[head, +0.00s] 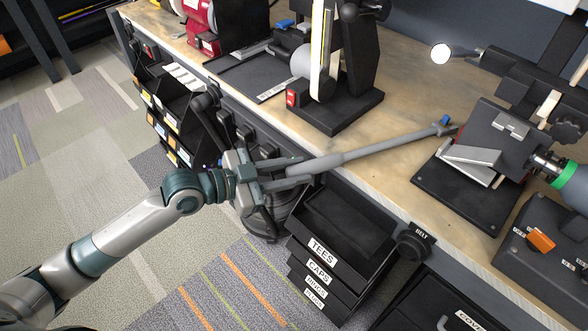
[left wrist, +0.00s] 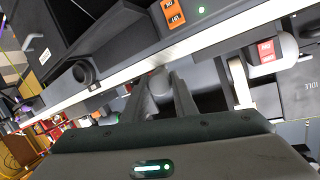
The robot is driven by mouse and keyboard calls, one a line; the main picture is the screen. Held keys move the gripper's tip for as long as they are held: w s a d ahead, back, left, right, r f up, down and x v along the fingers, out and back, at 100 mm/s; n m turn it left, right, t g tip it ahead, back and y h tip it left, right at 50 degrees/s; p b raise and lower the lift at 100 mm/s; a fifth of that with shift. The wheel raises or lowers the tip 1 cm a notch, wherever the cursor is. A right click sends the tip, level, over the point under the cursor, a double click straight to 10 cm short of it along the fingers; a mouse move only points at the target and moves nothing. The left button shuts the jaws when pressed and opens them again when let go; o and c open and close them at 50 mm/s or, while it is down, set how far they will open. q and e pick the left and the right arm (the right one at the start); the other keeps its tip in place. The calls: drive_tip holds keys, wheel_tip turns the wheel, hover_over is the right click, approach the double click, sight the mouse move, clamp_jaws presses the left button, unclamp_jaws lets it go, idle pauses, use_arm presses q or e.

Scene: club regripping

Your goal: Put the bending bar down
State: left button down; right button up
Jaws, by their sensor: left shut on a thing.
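The bending bar (head: 370,150) is a long grey rod with a thicker sleeve and a blue mark near its far end. My left gripper (head: 287,172) comes in from the left and is shut on the bar's near end. The bar slants up to the right from the gripper, across the bench's front edge and over the wooden top (head: 402,190). I cannot tell whether its far end touches the top. In the left wrist view, the gripper's fingers (left wrist: 160,98) close around the grey bar (left wrist: 158,84), seen nearly end-on. My right gripper is not in view.
Labelled black drawers (head: 322,250) stand below the bench edge under the bar. A black machine with a red switch (head: 292,97) stands behind the bar. A vise-like fixture (head: 472,160) stands right of the bar's far end. Bare bench top lies between them.

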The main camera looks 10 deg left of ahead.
use_arm(q)
drive_tip(key=shift+r, duration=0.1)
drive_tip(key=c, duration=1.7)
unclamp_jaws()
drive_tip(key=shift+o, duration=1.3)
